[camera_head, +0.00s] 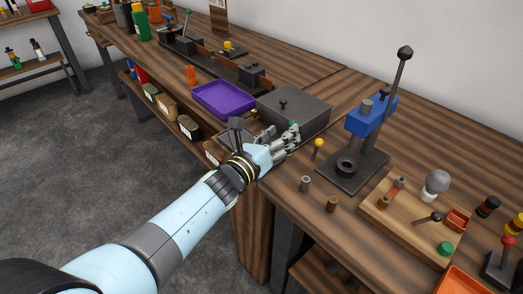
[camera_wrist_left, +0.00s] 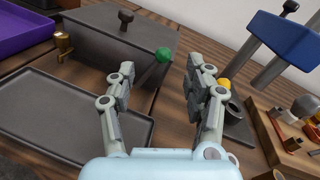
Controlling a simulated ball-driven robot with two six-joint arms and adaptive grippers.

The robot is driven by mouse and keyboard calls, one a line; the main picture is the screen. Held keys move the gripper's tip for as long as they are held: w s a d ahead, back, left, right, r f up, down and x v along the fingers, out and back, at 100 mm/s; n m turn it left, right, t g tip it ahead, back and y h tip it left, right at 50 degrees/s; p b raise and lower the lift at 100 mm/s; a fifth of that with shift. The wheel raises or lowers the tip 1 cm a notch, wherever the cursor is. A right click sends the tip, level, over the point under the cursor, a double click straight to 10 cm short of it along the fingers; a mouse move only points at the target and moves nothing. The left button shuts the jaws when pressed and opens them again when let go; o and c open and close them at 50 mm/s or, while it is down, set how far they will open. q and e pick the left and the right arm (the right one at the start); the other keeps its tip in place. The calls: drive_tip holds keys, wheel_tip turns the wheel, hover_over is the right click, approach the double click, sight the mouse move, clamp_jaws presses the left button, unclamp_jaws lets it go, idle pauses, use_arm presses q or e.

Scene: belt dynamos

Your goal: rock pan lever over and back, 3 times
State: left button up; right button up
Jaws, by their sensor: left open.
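A lever with a green ball knob (camera_wrist_left: 162,54) stands at the front of a dark grey lidded box (camera_wrist_left: 110,42). In the head view the green knob (camera_head: 292,122) shows just past my fingers. My left gripper (camera_head: 288,138) is open in front of the box (camera_head: 297,108). In the left wrist view my left gripper (camera_wrist_left: 160,80) has its two fingers apart, with the green knob in the gap beyond them; I cannot tell if either touches it. A shallow grey pan (camera_wrist_left: 75,115) lies before the box, partly hidden by my left finger. My right gripper is out of view.
A purple tray (camera_head: 224,98) sits left of the box. A press with a blue head (camera_head: 369,115) and a yellow-knobbed lever (camera_head: 318,144) stand to the right. A wooden board with fittings (camera_head: 400,222) is farther right.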

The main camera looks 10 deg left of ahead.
use_arm(q)
drive_tip(key=v, duration=0.9)
drive_tip(key=shift+s, duration=0.15)
drive_tip(key=shift+c, duration=0.2)
